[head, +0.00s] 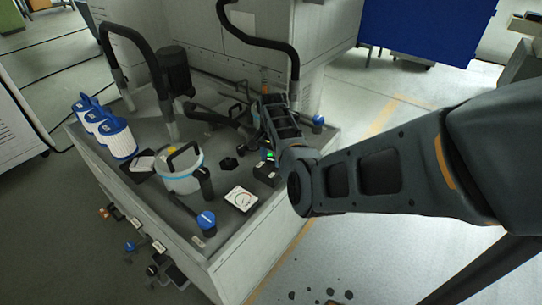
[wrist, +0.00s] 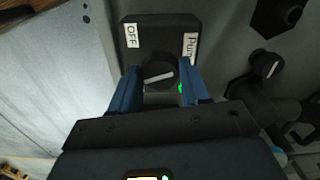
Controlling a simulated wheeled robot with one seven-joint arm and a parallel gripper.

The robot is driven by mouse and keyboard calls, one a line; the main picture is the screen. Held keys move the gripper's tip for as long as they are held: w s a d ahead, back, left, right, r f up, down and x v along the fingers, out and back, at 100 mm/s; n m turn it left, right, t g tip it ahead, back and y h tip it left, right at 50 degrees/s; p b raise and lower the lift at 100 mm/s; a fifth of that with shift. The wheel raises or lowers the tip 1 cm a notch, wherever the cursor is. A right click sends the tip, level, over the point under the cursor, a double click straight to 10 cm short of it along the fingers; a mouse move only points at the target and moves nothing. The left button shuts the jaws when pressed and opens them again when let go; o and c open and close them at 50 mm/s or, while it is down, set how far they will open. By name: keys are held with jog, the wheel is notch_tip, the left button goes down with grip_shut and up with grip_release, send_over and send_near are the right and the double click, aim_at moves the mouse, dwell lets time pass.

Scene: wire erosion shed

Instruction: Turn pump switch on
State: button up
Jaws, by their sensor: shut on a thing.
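The pump switch is a black box (wrist: 160,35) in the wrist view, with a white OFF label (wrist: 131,36) at left and a Pump label (wrist: 190,46) at right. Its round black knob (wrist: 158,73) has a white pointer line lying nearly sideways, slightly raised at the right end. My gripper (wrist: 158,88) has its blue fingers on both sides of the knob and is shut on it. A small green light shows beside the right finger. In the head view my arm hides most of the switch area.
In the head view, a grey tank top holds a lidded pot (head: 180,183), a dial gauge (head: 241,199), a blue-capped valve (head: 206,221) and white-blue filters (head: 117,138). Black hoses (head: 150,65) arch behind. In the wrist view, another black knob (wrist: 265,63) sits at right.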

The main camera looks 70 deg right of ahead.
aim_at(271, 160)
jog(key=shift+n, duration=1.1)
jog(key=o, duration=1.1)
jog(key=shift+c, duration=0.2)
jog(key=shift+r, duration=0.1)
notch_tip(271, 160, up, 8)
jog(key=shift+f+p, duration=0.2)
jog(key=shift+p, duration=0.1)
